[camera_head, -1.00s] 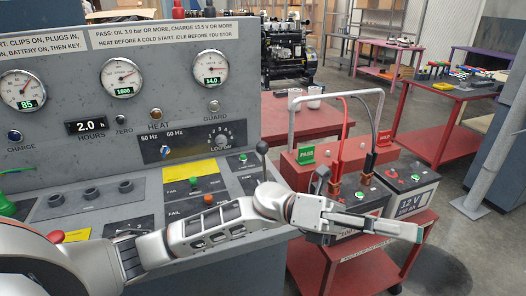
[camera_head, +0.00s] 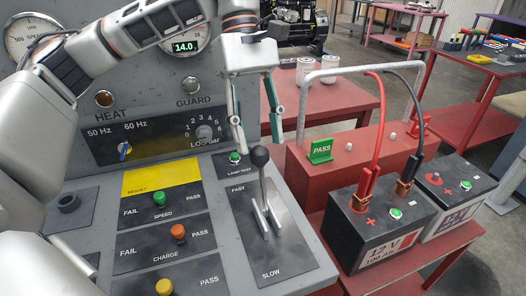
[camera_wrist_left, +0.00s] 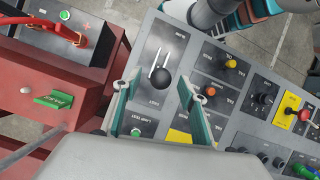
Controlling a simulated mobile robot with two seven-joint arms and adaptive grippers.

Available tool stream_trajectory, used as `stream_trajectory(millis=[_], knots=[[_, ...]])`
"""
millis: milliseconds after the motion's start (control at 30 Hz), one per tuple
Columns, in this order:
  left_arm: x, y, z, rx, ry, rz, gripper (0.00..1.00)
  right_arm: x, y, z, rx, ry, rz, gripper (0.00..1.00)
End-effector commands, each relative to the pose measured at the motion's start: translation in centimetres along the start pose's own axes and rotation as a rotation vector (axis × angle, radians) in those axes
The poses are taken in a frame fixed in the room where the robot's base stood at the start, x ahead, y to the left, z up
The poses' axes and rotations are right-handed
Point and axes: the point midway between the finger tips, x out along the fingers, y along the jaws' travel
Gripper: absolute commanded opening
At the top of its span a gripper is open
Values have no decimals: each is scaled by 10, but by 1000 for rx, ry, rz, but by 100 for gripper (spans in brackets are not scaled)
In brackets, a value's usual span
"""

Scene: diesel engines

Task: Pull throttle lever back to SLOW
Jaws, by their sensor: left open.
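The throttle lever (camera_head: 260,157) has a black ball knob on a metal shaft. It rises from a slotted black plate marked FAST at the far end and SLOW (camera_head: 270,273) at the near end. The knob sits toward the FAST end. My left gripper (camera_head: 257,147) is open, pointing down, with one finger on each side near the knob. In the left wrist view the knob (camera_wrist_left: 160,77) shows between the two separated fingertips of the left gripper (camera_wrist_left: 159,82). Whether a finger touches it cannot be told. My right gripper does not clearly show.
A lit LAMP TEST button (camera_head: 235,157) is just behind. To the right, a red box with a green PASS flag (camera_head: 320,150) and a black battery (camera_head: 372,225) with cables stand close.

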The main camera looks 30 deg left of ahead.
Motion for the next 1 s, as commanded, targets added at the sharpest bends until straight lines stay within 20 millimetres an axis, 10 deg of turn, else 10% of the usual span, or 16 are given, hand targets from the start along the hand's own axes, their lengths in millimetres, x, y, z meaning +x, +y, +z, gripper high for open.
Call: stream_trajectory(millis=[1000], knots=[[69, -6, -9, -7, 29, -1, 42, 6, 3, 5, -16, 2, 5, 25]])
